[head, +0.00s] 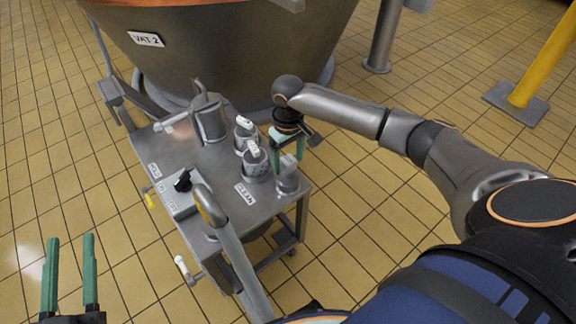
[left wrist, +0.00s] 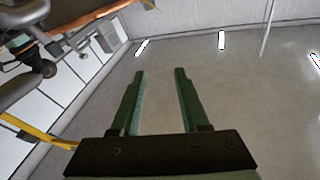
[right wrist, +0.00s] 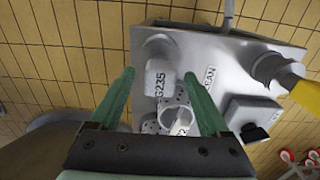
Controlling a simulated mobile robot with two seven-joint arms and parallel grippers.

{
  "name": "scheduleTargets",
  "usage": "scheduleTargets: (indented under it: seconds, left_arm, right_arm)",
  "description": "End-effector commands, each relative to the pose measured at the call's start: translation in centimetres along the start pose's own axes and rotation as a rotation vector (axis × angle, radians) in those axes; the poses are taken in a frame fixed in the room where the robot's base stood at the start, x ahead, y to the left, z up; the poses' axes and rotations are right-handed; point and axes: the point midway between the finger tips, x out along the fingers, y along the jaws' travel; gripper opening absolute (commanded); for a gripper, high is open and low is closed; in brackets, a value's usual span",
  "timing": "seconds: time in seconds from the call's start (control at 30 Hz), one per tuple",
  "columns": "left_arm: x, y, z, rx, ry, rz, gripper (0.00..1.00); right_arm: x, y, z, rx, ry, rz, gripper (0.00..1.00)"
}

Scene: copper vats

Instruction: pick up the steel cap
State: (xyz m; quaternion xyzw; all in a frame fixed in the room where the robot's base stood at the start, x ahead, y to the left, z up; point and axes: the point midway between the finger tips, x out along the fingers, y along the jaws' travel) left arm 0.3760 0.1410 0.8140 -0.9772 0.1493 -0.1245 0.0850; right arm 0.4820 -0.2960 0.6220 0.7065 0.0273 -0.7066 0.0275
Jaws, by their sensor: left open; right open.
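A small grey steel piece (head: 287,182), which I take to be the steel cap, stands near the front right corner of the metal cart. In the right wrist view a pale grey piece marked G235 (right wrist: 160,78), apparently the same one, shows between the fingertips. My right gripper (head: 288,163) is open and points down just above it. I cannot tell whether the fingers touch it or how far they reach around it. My left gripper (head: 71,238) is open and empty over the floor at lower left, well away from the cart; the left wrist view (left wrist: 159,71) shows nothing between its fingers.
The cart top (head: 222,178) also holds perforated steel holders with white-tagged pieces (head: 255,168) close beside the right gripper, a steel jug (head: 210,122), a box with a black knob (head: 181,200) and a CLEAN label (head: 245,194). A copper vat (head: 230,55) stands behind.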

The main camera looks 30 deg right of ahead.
Motion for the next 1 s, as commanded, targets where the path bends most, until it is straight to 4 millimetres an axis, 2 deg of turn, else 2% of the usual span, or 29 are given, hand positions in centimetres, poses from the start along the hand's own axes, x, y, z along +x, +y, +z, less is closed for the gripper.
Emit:
scheduleTargets:
  seconds: [0.1, 0.2, 0.47, 1.0]
  left_arm:
    - [0.1, -0.1, -1.7, 0.023, 0.074, 0.001, 0.45]
    - [0.1, -0.2, -2.6, 0.032, 0.107, 0.001, 0.45]
    - [0.1, -0.2, -3.0, 0.035, 0.118, 0.001, 0.45]
    - [0.1, -0.2, -2.9, 0.034, 0.116, 0.001, 0.45]
  right_arm:
    - [1.0, 0.0, 0.0, -0.001, 0.000, 0.000, 0.80]
    - [1.2, 0.0, 0.0, -0.002, 0.000, 0.001, 0.80]
    - [1.3, 0.0, 0.0, -0.002, 0.000, 0.001, 0.80]
    - [1.3, 0.0, 0.0, -0.001, 0.001, 0.001, 0.21]
